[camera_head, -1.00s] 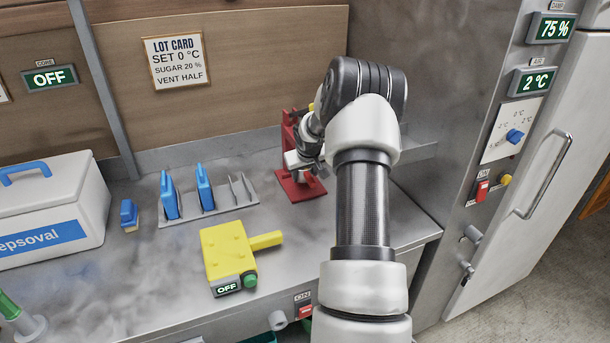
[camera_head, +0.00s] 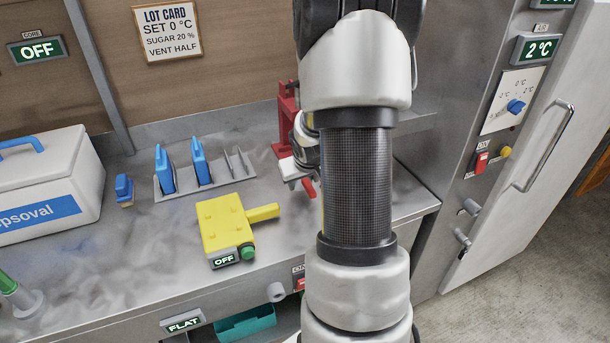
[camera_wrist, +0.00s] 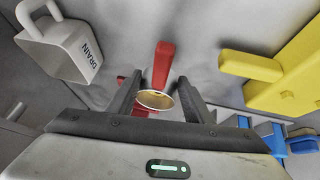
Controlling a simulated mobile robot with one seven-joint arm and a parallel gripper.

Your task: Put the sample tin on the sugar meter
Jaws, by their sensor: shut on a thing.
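The sample tin (camera_wrist: 156,99) is a small round tin with a gold-brown face and a pale rim, seen in the wrist view between the fingers of my gripper (camera_wrist: 158,90). My gripper is shut on it. In the head view my gripper (camera_head: 298,168) is low over the bench, in front of the red stand, partly hidden by my arm; the tin cannot be made out there. A yellow device (camera_head: 224,226) with a side arm, green button and OFF display, apparently the sugar meter, lies left of my gripper. Its side also shows in the wrist view (camera_wrist: 290,92).
The red stand (camera_head: 287,115) is close behind my gripper; a red lever (camera_wrist: 162,62) is just beyond the tin. A rack (camera_head: 228,178) with blue tools and a white box (camera_head: 45,190) stand left. The bench between rack and yellow device is clear.

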